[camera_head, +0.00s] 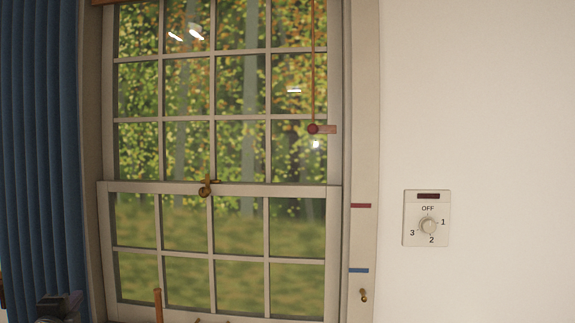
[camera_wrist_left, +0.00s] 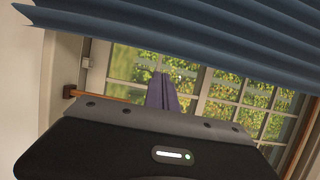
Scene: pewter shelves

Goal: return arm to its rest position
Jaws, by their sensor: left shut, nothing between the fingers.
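My left gripper (camera_head: 62,305) shows as a small dark shape at the bottom left corner of the head view, in front of the blue curtain. In the left wrist view its purple-grey fingers (camera_wrist_left: 162,93) are together and empty, with window panes behind them. Most of the left arm is out of the head view. My right gripper is in neither view.
The blue curtain (camera_head: 40,150) hangs left of the sash window (camera_head: 212,188), and its folds cross the top of the wrist view (camera_wrist_left: 200,40). A cord with a red ball (camera_head: 313,129) hangs before the panes. A dial switch (camera_head: 428,225) is on the right wall.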

